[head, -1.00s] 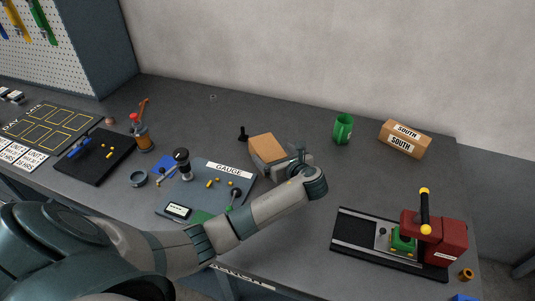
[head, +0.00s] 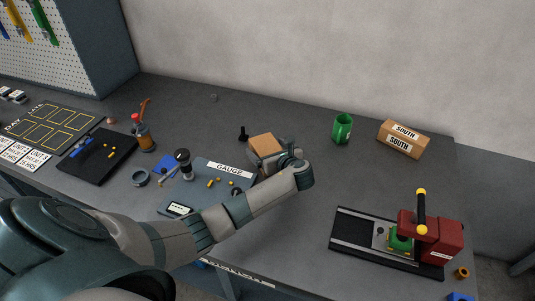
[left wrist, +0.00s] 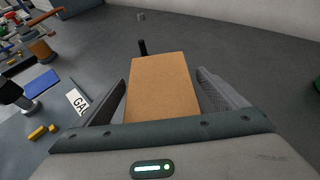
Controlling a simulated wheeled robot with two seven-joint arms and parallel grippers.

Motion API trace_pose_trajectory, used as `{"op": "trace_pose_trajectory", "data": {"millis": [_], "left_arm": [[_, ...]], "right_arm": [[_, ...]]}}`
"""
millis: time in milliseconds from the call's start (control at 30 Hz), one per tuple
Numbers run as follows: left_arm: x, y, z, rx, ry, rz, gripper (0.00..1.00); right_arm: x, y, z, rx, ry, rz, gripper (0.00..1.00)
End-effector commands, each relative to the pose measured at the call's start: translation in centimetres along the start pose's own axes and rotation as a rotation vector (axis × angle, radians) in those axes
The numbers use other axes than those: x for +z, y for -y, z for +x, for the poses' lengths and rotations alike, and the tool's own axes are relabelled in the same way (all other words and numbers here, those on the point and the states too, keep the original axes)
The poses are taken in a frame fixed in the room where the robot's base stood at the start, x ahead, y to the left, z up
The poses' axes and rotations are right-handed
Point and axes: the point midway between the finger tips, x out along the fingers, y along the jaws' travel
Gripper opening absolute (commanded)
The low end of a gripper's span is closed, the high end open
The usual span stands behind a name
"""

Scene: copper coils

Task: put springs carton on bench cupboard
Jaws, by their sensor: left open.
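A plain brown carton (head: 265,146) stands on the grey bench behind the gauge mat; no label on it shows, so I cannot tell whether it is the springs carton. My left gripper (head: 285,158) is at its right front side in the head view. In the left wrist view the carton (left wrist: 162,88) lies between the two spread fingers of the left gripper (left wrist: 163,82), with a visible gap at the right finger. The left finger is close to the carton; contact is unclear. I cannot make out a cupboard for certain. My right gripper is not in view.
A carton marked SOUTH (head: 404,138) and a green mug (head: 342,128) stand at the back right. A red press (head: 430,235) is at the front right. A blue-grey panel (head: 85,50) rises at the back left.

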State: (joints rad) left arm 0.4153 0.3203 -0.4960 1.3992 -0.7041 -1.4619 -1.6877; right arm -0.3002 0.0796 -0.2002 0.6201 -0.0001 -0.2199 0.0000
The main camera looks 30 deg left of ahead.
Motion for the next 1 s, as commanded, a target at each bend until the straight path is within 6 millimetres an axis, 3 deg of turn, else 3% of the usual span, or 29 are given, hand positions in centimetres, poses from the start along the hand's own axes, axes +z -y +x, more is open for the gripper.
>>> {"op": "trace_pose_trajectory", "data": {"millis": [200,400,467,767,1000], "left_arm": [[0.0,0.0,0.0,0.0,0.0,0.001,0.92],[0.0,0.0,0.0,0.0,0.0,0.001,0.44],[0.1,0.0,0.0,0.0,0.001,0.0,0.34],[0.2,0.0,-0.1,0.0,0.001,-0.001,0.34],[1.9,0.1,-0.8,-0.002,0.003,-0.002,0.34]], "right_arm": [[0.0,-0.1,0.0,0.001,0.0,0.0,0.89],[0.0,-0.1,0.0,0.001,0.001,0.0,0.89],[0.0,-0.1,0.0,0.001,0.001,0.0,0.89],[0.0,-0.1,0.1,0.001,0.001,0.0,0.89],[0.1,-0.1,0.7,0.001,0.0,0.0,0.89]]}}
